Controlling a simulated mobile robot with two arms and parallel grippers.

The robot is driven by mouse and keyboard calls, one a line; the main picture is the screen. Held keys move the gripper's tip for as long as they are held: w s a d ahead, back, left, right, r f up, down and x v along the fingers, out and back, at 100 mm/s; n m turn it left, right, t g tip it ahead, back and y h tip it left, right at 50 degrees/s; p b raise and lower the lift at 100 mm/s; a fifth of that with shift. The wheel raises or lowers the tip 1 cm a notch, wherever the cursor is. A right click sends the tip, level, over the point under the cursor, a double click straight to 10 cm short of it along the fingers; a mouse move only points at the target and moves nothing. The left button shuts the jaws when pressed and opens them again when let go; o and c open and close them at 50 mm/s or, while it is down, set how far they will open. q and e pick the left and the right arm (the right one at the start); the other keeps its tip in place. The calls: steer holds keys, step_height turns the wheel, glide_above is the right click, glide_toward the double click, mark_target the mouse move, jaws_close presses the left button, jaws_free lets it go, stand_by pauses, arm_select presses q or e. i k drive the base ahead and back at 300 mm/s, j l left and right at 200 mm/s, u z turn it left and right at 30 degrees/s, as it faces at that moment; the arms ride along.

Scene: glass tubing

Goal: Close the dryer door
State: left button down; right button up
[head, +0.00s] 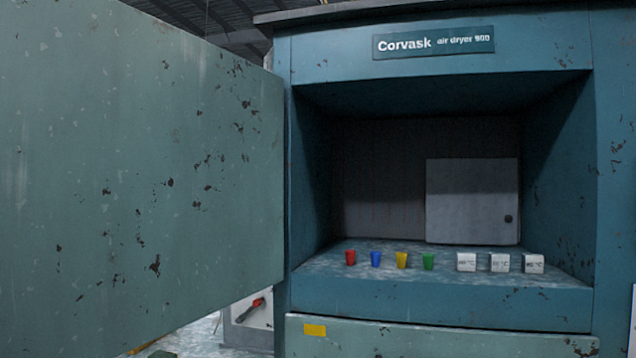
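The dryer (440,75) is a worn blue-green cabinet with a sign reading "Corvask air dryer 900". Its door (130,180) stands wide open at the left of the head view, a large flat panel with chipped paint. The door's edge meets the cabinet front near its left side. The chamber is open to view. Neither of my grippers shows in the head view.
A grey panel (470,200) is at the back. A red-handled item (251,309) shows below the door.

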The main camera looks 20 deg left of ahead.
mark_target(142, 156)
steer(key=k+j+z, duration=0.1)
steer(key=k+j, duration=0.3)
steer(key=j, duration=0.15)
steer(key=k+j+z, duration=0.1)
steer(key=k+j, duration=0.3)
steer(key=j, duration=0.15)
steer(key=j+z, duration=0.15)
steer(key=j, duration=0.5)
steer(key=j+z, duration=0.15)
steer(key=j, duration=0.5)
steer(key=k+j+z, duration=0.1)
steer(key=j, duration=0.55)
steer(key=k, duration=0.05)
